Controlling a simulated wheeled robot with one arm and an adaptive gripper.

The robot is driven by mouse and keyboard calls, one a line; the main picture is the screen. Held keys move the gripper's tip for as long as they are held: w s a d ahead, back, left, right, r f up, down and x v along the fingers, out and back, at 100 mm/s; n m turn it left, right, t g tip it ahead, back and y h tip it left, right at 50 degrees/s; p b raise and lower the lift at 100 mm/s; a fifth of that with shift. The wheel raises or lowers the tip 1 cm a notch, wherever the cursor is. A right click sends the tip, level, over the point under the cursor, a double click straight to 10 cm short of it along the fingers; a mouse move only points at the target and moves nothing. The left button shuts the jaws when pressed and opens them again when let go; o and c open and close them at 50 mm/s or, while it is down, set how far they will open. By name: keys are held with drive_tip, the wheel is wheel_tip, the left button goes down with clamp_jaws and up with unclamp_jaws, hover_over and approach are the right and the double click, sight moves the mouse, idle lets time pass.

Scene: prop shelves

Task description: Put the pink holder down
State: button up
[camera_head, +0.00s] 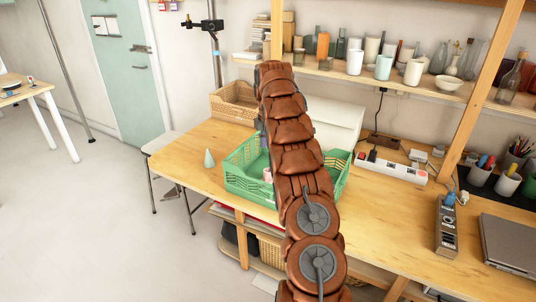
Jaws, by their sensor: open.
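A small pink thing (267,174), likely the pink holder, shows inside the green crate (248,190) at the left edge of my brown arm. Only a sliver of it is visible; my arm covers the rest. It seems to be low in the crate, but I cannot tell whether it stands upright or what it touches. My arm rises across the middle of the view and bends over at the top. My gripper's fingers are hidden behind the arm, so their place relative to the pink thing does not show.
A wicker basket (233,104) and a white box (335,122) are behind. A power strip (390,167) lies to the right. The table's left end is mostly clear.

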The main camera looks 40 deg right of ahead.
drive_tip(key=shift+r, duration=0.35)
drive_tip(key=shift+a, duration=0.1)
drive_tip(key=s+a+r+m, duration=0.3)
drive_tip(key=s+a, duration=0.1)
drive_tip(key=a, duration=0.5)
drive_tip(key=s+a+r+m+g, duration=0.1)
drive_tip(key=s+a+r+m, duration=0.25)
drive_tip(key=a, duration=0.55)
drive_tip(key=s+a+r+m, duration=0.2)
drive_tip(key=s+a+r, duration=0.15)
drive_tip(key=a, duration=0.55)
drive_tip(key=s+a+f+m, duration=0.3)
drive_tip(key=s+a, duration=0.5)
drive_tip(key=s, duration=0.6)
drive_tip(key=s+a+f+m, duration=0.3)
drive_tip(key=s+a, duration=0.5)
drive_tip(key=s, duration=0.6)
drive_tip(key=shift+a+f+g, duration=0.4)
drive_tip(key=shift+f, duration=0.2)
drive_tip(key=shift+d, duration=0.1)
